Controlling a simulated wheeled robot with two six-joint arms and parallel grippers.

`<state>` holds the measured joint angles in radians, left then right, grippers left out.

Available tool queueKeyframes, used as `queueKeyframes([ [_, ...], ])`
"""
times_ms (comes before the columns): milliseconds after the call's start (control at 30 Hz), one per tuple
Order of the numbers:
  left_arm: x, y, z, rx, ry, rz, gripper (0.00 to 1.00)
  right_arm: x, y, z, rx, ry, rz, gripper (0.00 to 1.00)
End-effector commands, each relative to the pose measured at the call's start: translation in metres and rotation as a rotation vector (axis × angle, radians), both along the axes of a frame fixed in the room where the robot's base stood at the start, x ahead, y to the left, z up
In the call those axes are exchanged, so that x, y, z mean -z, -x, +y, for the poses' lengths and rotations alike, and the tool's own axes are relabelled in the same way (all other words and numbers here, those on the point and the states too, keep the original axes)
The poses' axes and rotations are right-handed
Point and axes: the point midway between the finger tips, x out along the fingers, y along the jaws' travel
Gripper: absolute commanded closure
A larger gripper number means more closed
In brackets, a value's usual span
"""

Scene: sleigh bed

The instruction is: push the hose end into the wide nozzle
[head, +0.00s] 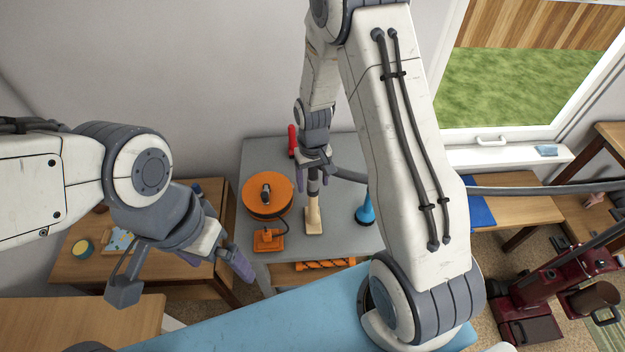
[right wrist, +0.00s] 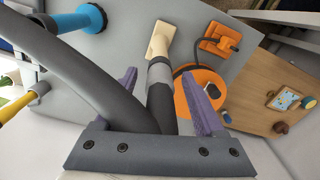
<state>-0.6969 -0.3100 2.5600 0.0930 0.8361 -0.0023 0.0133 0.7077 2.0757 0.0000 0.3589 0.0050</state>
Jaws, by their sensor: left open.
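The wide nozzle (head: 313,218) is cream and stands on the grey table. It also shows at the top middle of the right wrist view (right wrist: 160,40). The dark hose end (head: 313,183) with its grey cuff points down at the nozzle's neck. In the right wrist view the cuff (right wrist: 160,73) meets the neck in line; how deep it sits is hidden. My right gripper (head: 314,178) is around the hose end, its purple fingers apart with gaps beside the hose. My left gripper (head: 217,262) is open and empty, left of the table.
An orange reel (head: 267,195), an orange tool (head: 268,239), a blue nozzle (head: 365,212) and a red object (head: 292,140) surround the nozzle on the grey table (head: 350,240). The hose (head: 560,187) runs off right. A blue surface (head: 270,325) lies in front.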

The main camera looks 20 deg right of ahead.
Motion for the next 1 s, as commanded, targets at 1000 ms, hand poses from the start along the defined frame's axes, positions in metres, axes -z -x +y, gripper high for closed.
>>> queueKeyframes([
  [1000, 0.025, 0.0, 0.0, -0.004, 0.0, 0.0, 0.0, -0.105, 0.0, 0.0, 0.0, 0.0, 0.001, 0.29],
])
